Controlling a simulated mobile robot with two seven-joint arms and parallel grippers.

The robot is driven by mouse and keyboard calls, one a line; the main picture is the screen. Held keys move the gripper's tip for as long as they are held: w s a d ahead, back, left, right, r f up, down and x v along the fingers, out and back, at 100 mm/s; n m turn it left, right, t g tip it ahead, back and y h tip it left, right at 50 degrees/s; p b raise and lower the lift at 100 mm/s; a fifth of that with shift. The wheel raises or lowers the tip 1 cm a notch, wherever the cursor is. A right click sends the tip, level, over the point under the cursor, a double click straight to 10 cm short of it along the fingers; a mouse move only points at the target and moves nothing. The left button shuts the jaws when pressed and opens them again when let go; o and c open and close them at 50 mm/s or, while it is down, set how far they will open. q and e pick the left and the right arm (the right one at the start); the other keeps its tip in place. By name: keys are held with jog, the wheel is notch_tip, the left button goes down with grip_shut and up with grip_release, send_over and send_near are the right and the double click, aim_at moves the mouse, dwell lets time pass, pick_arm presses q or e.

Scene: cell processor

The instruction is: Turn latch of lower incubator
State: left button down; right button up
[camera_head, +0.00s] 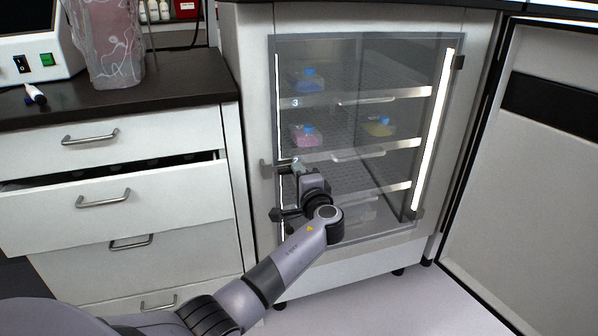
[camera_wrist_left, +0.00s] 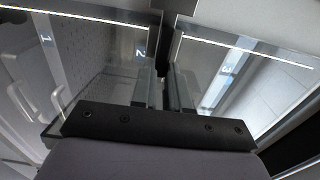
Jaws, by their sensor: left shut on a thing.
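The lower incubator (camera_head: 350,70) has a clear glass inner door, which looks closed. Its latch (camera_head: 267,168) is at the left edge of the door, about mid-height. My left gripper (camera_head: 292,166) is at this latch, in front of the door's left edge, and its own wrist partly hides the fingertips. In the left wrist view the two fingers (camera_wrist_left: 165,92) are close together on the dark latch (camera_wrist_left: 162,62). My right gripper is in neither view.
Shelves behind the glass hold a blue-capped flask (camera_head: 308,80), a pink one (camera_head: 305,137) and a yellow one (camera_head: 379,127). The solid outer door (camera_head: 535,190) stands open at right. A drawer (camera_head: 110,205) at left is partly open.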

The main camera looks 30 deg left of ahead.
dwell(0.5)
pick_arm(q)
jog(key=c, duration=1.1)
grip_release()
jog(key=p+v, duration=0.1)
jog(key=v, duration=0.6)
jog(key=shift+p, duration=0.3)
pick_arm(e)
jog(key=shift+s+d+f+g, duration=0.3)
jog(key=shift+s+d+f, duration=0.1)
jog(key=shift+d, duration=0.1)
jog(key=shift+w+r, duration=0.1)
